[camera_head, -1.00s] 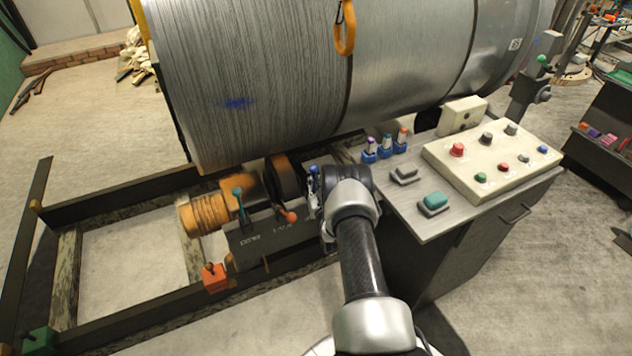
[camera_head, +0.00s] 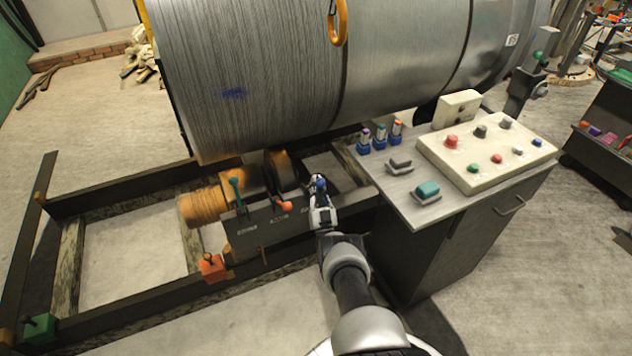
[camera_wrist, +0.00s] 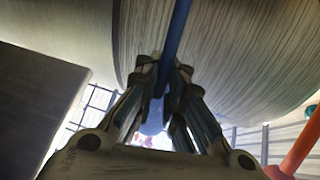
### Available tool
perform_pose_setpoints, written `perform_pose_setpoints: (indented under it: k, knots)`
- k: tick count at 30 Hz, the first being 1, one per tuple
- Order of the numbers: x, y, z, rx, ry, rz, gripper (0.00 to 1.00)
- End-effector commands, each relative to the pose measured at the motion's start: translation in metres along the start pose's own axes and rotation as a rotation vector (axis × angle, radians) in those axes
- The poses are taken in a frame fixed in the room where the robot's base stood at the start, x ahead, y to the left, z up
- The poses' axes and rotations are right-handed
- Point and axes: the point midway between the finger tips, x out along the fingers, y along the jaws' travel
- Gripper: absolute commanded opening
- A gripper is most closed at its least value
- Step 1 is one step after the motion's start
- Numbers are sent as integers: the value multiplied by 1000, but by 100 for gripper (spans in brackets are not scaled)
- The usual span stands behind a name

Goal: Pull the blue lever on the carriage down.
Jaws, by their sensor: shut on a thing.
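The carriage block (camera_head: 278,234) is a dark box below the big metal drum, with a row of levers on it. The blue lever (camera_head: 321,183) is at its right end, mostly hidden by my gripper (camera_head: 320,193). In the wrist view the blue lever (camera_wrist: 179,25) runs as a blue rod from the top edge down between the fingers. A blurred blue knob shows lower between them. My gripper (camera_wrist: 165,78) is shut on the lever. A teal lever (camera_head: 236,190) and an orange lever (camera_head: 282,205) stand to the left.
The drum (camera_head: 260,80) hangs close above and behind the gripper. A control desk (camera_head: 400,210) with buttons and small bottles stands close on the right. An orange box (camera_head: 212,267) sits at the front left. The floor in front is clear.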

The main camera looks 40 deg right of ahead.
Motion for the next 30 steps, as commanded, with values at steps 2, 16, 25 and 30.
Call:
perform_pose_setpoints:
  k: [2,16,25,30]
  knots:
    - [-1,-2,0,4,14,-4,0]
    - [-2,-2,-1,9,35,-5,0]
    - [-2,-2,-1,8,35,-5,18]
    - [-2,-1,-1,8,34,-3,29]
